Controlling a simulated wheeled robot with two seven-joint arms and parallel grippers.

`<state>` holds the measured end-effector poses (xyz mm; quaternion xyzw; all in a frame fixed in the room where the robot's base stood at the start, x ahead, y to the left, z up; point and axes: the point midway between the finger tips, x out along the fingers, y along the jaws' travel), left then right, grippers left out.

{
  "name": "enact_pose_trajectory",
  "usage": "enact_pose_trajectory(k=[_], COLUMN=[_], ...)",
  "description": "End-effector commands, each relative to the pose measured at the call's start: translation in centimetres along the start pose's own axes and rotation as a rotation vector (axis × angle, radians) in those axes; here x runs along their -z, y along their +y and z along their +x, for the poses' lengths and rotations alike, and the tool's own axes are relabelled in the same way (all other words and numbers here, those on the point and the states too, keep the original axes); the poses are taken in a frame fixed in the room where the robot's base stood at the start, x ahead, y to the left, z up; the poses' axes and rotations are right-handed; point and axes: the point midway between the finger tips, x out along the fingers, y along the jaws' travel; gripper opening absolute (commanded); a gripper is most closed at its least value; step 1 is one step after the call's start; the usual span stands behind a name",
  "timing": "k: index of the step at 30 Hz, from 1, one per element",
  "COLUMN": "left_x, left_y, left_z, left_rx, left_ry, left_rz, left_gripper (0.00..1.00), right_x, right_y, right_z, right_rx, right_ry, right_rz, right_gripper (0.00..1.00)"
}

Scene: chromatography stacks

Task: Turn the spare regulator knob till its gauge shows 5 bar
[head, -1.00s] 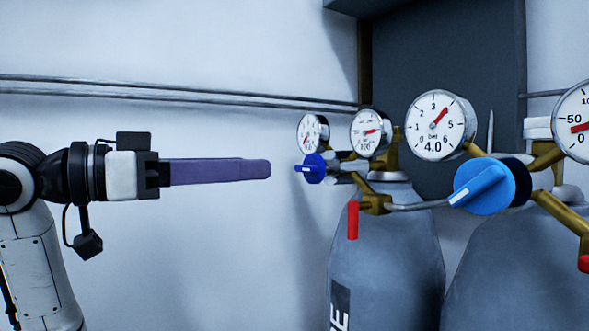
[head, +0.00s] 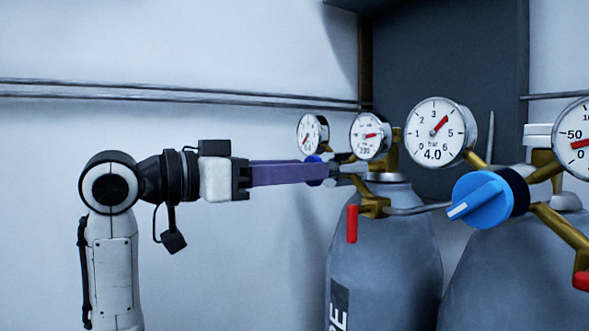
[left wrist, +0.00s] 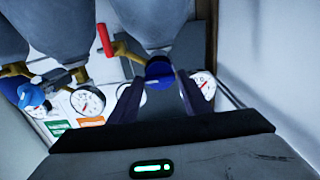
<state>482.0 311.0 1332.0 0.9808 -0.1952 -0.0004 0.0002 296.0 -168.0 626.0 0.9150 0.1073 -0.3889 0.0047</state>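The spare regulator knob (head: 314,158) is dark blue and mostly hidden behind my left gripper's purple fingers in the head view. In the left wrist view the knob (left wrist: 159,73) shows between the fingertips. My left gripper (head: 322,172) is level, reaching right, with its fingertips at the knob. In the left wrist view the fingers (left wrist: 160,84) stand apart on either side of it; contact is unclear. The small gauge (head: 312,133) above the knob has a red needle pointing lower left; its numbers are too small to read. My right gripper is out of view.
A grey cylinder (head: 385,262) with a partly visible label stands below the knob. A red lever (head: 351,223), a second gauge (head: 370,135), a gauge marked 4.0 bar (head: 434,131) and a larger blue knob (head: 480,199) are to the right.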

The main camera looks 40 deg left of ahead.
Motion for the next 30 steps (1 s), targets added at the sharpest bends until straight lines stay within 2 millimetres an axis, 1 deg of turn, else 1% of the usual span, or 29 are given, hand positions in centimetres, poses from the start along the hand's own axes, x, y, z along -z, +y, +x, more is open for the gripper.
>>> enact_pose_trajectory(k=[1,4,5,11,17,23,30], left_x=[0.01,0.01,0.00,-0.02,-0.08,-0.12,-0.11], left_y=[-0.01,0.00,0.00,0.00,0.03,0.03,0.09], left_z=[-0.01,-0.02,-0.02,-0.03,-0.04,-0.06,-0.07], left_rx=[0.000,0.000,0.000,0.000,0.000,0.002,0.003], left_ry=[0.000,0.000,0.000,0.000,-0.002,-0.003,-0.002], left_rz=[0.000,0.000,0.000,0.014,0.085,0.229,0.455], left_gripper=[0.34,0.17,0.15,0.15,0.15,0.15,0.15], right_x=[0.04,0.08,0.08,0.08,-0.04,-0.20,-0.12], right_y=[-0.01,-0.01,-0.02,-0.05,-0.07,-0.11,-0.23], right_z=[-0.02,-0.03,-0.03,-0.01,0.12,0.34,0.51], right_rx=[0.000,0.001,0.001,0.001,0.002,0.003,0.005], right_ry=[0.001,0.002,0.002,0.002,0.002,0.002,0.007], right_rz=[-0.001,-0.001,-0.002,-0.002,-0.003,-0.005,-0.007], right_gripper=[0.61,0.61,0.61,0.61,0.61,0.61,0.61])
